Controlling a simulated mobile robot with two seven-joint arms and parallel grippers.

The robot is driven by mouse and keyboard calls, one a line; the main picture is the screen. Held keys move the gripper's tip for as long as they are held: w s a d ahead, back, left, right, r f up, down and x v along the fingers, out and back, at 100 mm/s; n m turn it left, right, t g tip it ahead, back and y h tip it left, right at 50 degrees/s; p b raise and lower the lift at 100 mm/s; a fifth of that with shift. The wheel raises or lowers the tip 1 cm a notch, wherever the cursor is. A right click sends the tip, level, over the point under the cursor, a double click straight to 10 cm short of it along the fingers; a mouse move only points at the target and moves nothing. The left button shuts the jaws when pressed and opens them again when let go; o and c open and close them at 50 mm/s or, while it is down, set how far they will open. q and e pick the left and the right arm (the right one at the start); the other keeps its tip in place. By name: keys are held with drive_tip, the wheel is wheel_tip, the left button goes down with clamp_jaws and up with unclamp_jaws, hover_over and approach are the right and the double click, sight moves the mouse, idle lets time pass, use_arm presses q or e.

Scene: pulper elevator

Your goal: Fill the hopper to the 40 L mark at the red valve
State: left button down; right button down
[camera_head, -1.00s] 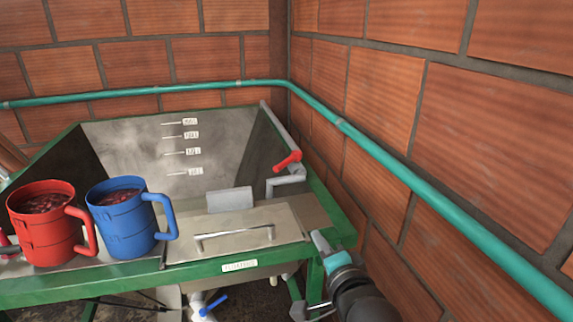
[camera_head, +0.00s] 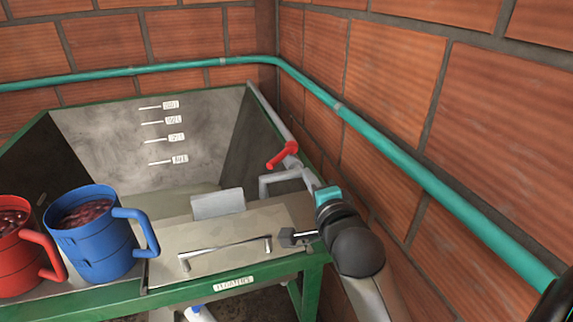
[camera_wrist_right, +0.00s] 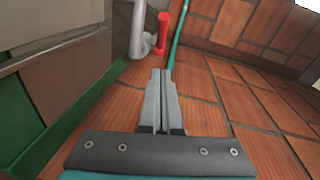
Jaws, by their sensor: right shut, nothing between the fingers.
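The red valve handle (camera_head: 282,154) sits on a grey pipe at the hopper's right rim, slanting up to the right. It also shows near the top of the right wrist view (camera_wrist_right: 163,30). The grey metal hopper (camera_head: 90,135) has several level marks on its back wall; the lowest label (camera_head: 180,159) seems to be the 40 L one. A pale surface lies at the hopper's bottom; I cannot tell whether it is water. My right gripper (camera_head: 311,180) is shut and empty, just below and right of the valve, apart from it. In its wrist view, the closed fingers (camera_wrist_right: 161,75) point toward the handle. My left gripper is out of view.
A blue mug (camera_head: 92,245) and a red mug (camera_head: 12,255), both with dark red contents, stand at the left on the green-framed table (camera_head: 310,268). A metal lid with a handle (camera_head: 225,254) lies beside them. A teal pipe (camera_head: 400,155) runs along the brick walls.

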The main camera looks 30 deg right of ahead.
sight(283, 158)
drive_tip(key=x, duration=0.5)
drive_tip(key=shift+w, duration=0.3)
drive_tip(key=shift+w+a+f, duration=0.1)
drive_tip(key=shift+w+a, duration=0.2)
drive_tip(key=shift+w, duration=0.2)
drive_tip(key=shift+w+a+f, duration=0.15)
drive_tip(key=shift+w+a, duration=0.15)
drive_tip(key=shift+w, duration=0.2)
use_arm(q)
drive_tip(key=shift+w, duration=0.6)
use_arm(e)
drive_tip(key=shift+w+a+f, duration=0.1)
drive_tip(key=shift+w+a, duration=0.2)
drive_tip(key=shift+w, duration=0.2)
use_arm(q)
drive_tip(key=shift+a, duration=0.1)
